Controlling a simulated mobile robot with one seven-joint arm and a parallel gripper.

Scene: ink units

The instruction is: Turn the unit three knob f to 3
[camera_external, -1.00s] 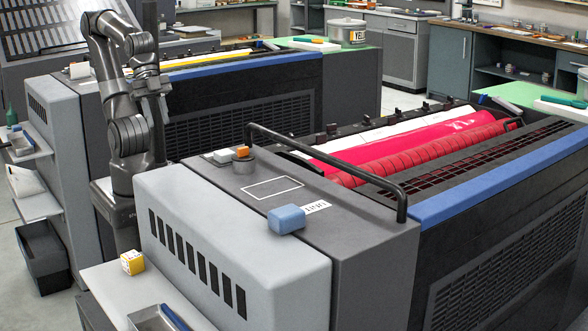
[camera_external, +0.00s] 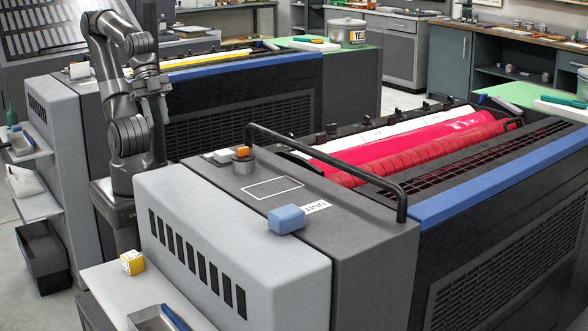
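My arm is folded upright behind the near unit's left end. My gripper (camera_external: 158,140) seems to hang at its right side, left of the knob and apart from it; its fingers are not clear.
A black rail (camera_external: 325,172) arches over the near unit's deck, right of the knob. A blue block (camera_external: 287,220) lies on the deck. A shelf with a yellow-and-white cube (camera_external: 132,262) is at the front left. Another unit with a yellow roller (camera_external: 210,60) stands behind.

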